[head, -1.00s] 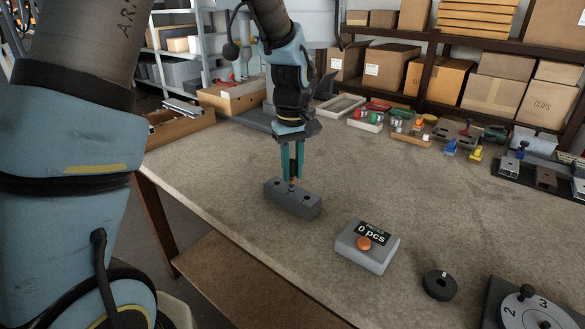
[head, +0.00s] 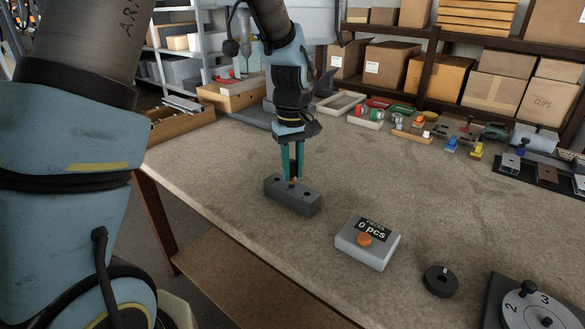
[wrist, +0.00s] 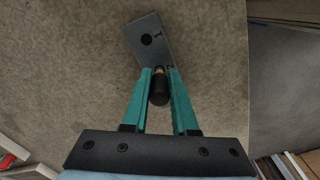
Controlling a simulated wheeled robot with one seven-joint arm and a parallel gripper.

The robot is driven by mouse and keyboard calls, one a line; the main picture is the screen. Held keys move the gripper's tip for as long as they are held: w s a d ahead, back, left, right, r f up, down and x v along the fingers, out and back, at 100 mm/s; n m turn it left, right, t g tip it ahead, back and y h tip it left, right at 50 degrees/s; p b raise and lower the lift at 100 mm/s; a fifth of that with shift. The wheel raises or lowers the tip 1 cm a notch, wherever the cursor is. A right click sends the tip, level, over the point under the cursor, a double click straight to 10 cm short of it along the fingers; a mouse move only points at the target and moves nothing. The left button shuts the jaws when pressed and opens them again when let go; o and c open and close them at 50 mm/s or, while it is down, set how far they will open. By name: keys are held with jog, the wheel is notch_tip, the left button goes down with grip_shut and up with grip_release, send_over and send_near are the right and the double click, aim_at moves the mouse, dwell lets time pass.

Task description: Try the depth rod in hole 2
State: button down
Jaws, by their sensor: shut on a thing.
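The dark grey gauge block (head: 306,208) lies on the table with holes in its top. In the wrist view the block (wrist: 152,28) shows an open hole by the number 1, and a number 2 nearer my fingers. My gripper (head: 292,178) is shut on the depth rod, a dark cylinder (wrist: 160,90) with a brass-coloured part, upright between the green fingers. The rod's lower end is at the block's middle hole, by the 2. How deep it sits in the hole is hidden by the fingers and rod.
A grey counter box (head: 367,243) reading 0 pcs, with an orange button, stands right of the block. A black ring (head: 440,281) and a numbered dial (head: 538,308) lie farther right. Trays and small parts line the back. The table's middle is clear.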

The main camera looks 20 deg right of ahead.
dwell(0.5)
jog(key=shift+r+p, duration=2.5)
jog(key=shift+r, duration=0.5)
